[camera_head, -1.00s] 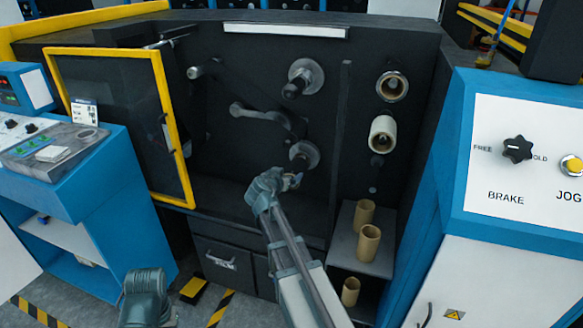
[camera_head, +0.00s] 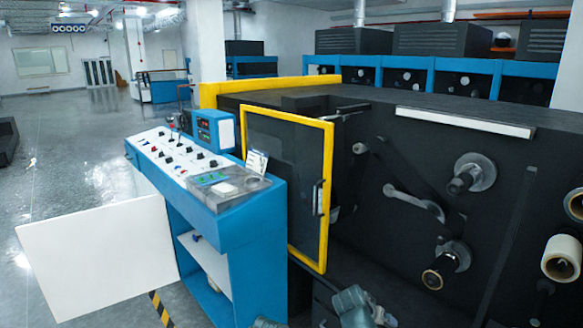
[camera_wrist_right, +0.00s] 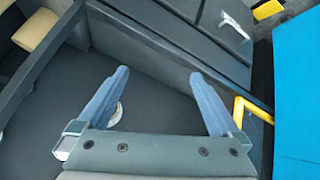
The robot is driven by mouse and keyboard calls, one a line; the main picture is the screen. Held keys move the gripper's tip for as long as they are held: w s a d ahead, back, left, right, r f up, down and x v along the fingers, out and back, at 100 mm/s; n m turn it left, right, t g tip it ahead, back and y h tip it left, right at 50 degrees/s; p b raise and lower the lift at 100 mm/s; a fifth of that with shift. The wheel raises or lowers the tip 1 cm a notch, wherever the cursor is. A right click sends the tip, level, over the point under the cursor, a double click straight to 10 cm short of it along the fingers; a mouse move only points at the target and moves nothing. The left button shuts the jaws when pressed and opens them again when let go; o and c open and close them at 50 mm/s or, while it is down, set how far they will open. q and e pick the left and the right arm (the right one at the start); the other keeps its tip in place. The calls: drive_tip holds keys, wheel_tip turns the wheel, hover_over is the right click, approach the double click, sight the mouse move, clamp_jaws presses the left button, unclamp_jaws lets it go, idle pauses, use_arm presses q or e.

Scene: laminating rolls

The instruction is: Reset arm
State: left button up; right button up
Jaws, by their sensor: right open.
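My right gripper (camera_wrist_right: 158,74) is open in the right wrist view, with nothing between its two blue-grey fingers. Beyond the fingers is a dark surface of the machine, with a pale round part partly hidden behind the left finger. In the head view only a piece of my right arm (camera_head: 354,304) shows at the bottom edge, below the machine's lower spindle (camera_head: 440,272), which has a tan ring at its end. The right fingers cannot be made out there. My left gripper is not in view.
The black machine (camera_head: 400,130) fills the right side. Its yellow-framed door (camera_head: 328,200) stands beside the blue control console (camera_head: 215,215). A white panel (camera_head: 100,250) juts out left of the console. Open floor (camera_head: 60,150) lies further left. A tan core (camera_wrist_right: 36,32) shows in the wrist view.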

drive_tip(key=s+a+f+n+g+y, duration=0.2)
drive_tip(key=s+a+n+g, duration=0.15)
drive_tip(key=s+a, duration=0.55)
drive_tip(key=s+a+f+n+g+y, duration=0.25)
drive_tip(key=s+a+n, duration=0.25)
drive_tip(key=s+a, duration=0.4)
wheel_tip(320, 180, up, 14)
drive_tip(key=p, duration=1.5)
drive_tip(key=shift+a+r+t, duration=0.2)
drive_tip(key=shift+a+t, duration=0.1)
